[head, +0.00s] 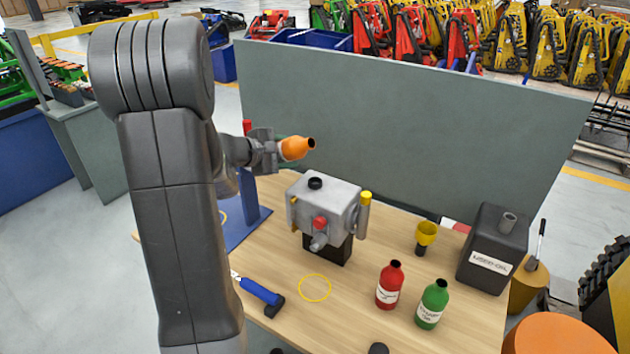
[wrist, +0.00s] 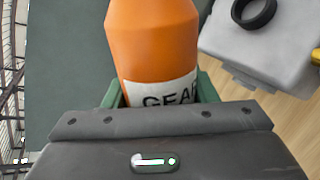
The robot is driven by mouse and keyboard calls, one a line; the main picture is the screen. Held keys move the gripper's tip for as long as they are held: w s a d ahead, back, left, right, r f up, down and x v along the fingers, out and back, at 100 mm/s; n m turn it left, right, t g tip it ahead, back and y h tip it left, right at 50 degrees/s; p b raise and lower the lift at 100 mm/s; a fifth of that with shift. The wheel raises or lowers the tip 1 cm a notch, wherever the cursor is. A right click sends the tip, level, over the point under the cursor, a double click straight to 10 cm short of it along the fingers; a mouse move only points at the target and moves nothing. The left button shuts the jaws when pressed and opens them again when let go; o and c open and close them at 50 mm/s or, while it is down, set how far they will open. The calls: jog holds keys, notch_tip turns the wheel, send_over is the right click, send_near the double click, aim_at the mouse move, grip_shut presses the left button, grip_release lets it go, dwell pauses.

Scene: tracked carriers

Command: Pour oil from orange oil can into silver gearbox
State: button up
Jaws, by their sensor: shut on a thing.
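My gripper (head: 270,150) is shut on the orange oil can (head: 297,148) and holds it in the air. The can is tipped well over, its dark open mouth pointing right and slightly up in the head view. In the wrist view the can (wrist: 152,50) shows a white label reading "GEAR", partly hidden by the gripper (wrist: 155,95). The silver gearbox (head: 328,200) stands on a dark block on the table, below and right of the can. Its black-rimmed filler opening (head: 315,183) is on top and also shows in the wrist view (wrist: 254,12). No oil stream is visible.
A red bottle (head: 389,285), a green bottle (head: 432,304), a yellow funnel (head: 426,234) and a black used-oil container (head: 492,250) stand to the right. A blue-handled tool (head: 260,292) lies in front, near a yellow ring (head: 314,287). A grey panel (head: 400,130) stands behind.

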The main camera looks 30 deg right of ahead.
jog(key=shift+w+a+f+m+t+y+b, duration=0.2)
jog(key=shift+w+f+m+t+y+b, duration=0.25)
jog(key=shift+m+t, duration=0.2)
dwell(1.9)
jog(key=shift+f+m+t+b, duration=0.3)
jog(key=shift+m+b, duration=0.25)
jog(key=shift+b, duration=1.55)
dwell(1.0)
jog(key=shift+m+y+b, duration=0.25)
jog(key=shift+m+b, duration=0.05)
jog(key=shift+b, duration=0.6)
dwell(1.5)
